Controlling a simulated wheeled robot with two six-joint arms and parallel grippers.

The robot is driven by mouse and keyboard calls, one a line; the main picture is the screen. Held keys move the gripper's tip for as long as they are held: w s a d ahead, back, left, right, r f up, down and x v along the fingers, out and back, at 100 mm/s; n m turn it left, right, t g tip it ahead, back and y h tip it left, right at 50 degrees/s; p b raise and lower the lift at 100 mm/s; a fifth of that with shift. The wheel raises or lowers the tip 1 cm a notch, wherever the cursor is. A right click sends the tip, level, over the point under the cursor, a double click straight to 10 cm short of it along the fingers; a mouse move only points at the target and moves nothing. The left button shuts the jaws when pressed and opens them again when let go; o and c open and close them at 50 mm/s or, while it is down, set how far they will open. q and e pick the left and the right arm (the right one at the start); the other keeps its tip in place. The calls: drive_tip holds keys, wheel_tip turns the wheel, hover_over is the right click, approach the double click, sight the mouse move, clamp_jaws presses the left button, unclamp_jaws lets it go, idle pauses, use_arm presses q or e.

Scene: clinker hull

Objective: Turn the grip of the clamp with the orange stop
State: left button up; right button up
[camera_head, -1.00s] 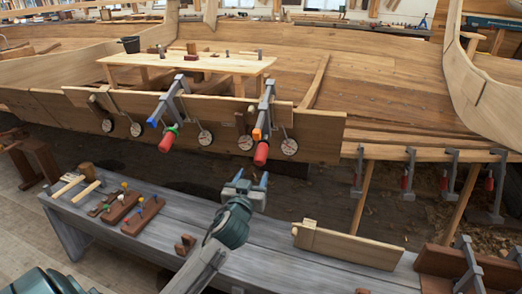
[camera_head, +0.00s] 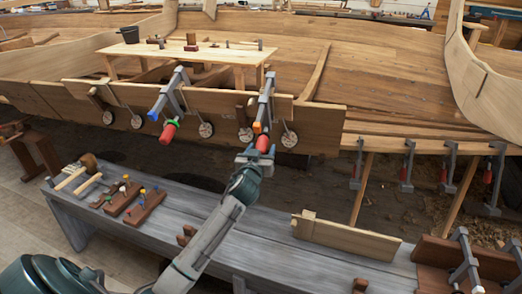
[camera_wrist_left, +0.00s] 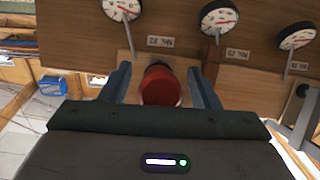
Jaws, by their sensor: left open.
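The clamp with the orange stop (camera_head: 257,127) hangs on the plank at the hull's side, and its red grip (camera_head: 263,143) points down toward me. My left gripper (camera_head: 257,152) is just at this grip. In the left wrist view the red grip (camera_wrist_left: 161,86) sits between the two open fingers of my left gripper (camera_wrist_left: 163,88), with a gap showing on both sides. Another clamp with a blue stop (camera_head: 153,116) and a red grip (camera_head: 168,134) hangs to the left. My right gripper is not in view.
Round dials (camera_head: 289,139) hang along the plank beside the clamps. Below is a grey bench (camera_head: 270,225) with wooden blocks, tools and a pale board (camera_head: 345,236). More clamps (camera_head: 407,168) hang at the right. A plank table (camera_head: 190,53) stands behind.

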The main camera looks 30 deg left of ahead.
use_arm(q)
drive_tip(key=c, duration=1)
